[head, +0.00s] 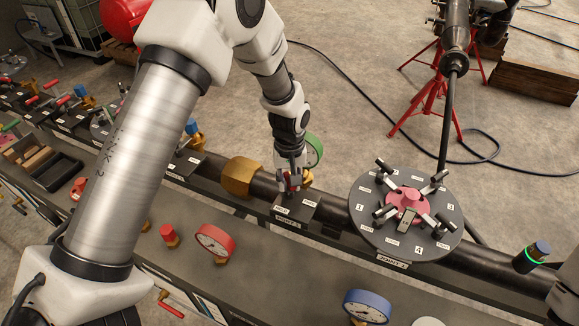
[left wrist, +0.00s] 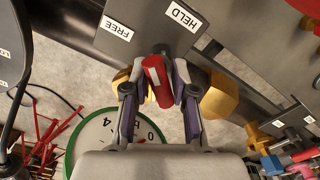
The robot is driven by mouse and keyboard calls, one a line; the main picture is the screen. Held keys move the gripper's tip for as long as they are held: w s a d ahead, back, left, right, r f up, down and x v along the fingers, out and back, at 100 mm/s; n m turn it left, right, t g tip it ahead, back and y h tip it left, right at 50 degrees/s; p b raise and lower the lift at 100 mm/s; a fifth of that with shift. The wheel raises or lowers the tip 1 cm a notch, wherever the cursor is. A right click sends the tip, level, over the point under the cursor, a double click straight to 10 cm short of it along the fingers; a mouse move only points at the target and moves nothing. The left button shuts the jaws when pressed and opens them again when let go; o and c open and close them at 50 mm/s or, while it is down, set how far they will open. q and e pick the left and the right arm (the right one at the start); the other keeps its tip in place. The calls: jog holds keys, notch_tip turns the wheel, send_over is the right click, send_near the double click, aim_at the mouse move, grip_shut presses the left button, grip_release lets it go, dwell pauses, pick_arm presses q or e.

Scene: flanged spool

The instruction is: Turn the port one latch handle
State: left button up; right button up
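The latch handle is a short red bar (left wrist: 158,82) on a dark plate (left wrist: 150,28) with white labels FREE and HELD in the left wrist view. Its far end points toward the plate, nearer the HELD label. My left gripper (left wrist: 158,92) has a finger on each side of the red handle, with the pads against it. In the head view my left gripper (head: 289,181) reaches down to the plate (head: 297,209) on the pipe, and the handle is mostly hidden by the fingers. My right gripper is not in view.
A green-rimmed gauge (left wrist: 117,140) is close beside the left gripper. Brass hex fittings (head: 240,176) sit on the pipe. A round flange (head: 375,229) with a pink centre stands to the right. Red (head: 215,240) and blue (head: 367,305) gauges are in front.

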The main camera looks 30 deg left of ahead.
pick_arm(q)
jog(key=m, duration=0.1)
jog(key=m+p, duration=0.1)
jog(key=m, duration=0.1)
jog(key=shift+r, duration=0.3)
jog(key=m+p, duration=0.2)
jog(key=m, duration=0.3)
jog(key=shift+p, duration=0.35)
jog(key=shift+n, duration=1.3)
notch_tip(320, 180, up, 6)
jog(key=p, duration=0.5)
jog(key=shift+f+p, duration=0.1)
jog(key=shift+p, duration=0.25)
jog(key=shift+r+p, duration=0.3)
jog(key=shift+r, duration=0.2)
jog(key=shift+o, duration=0.4)
jog(key=shift+f, duration=0.15)
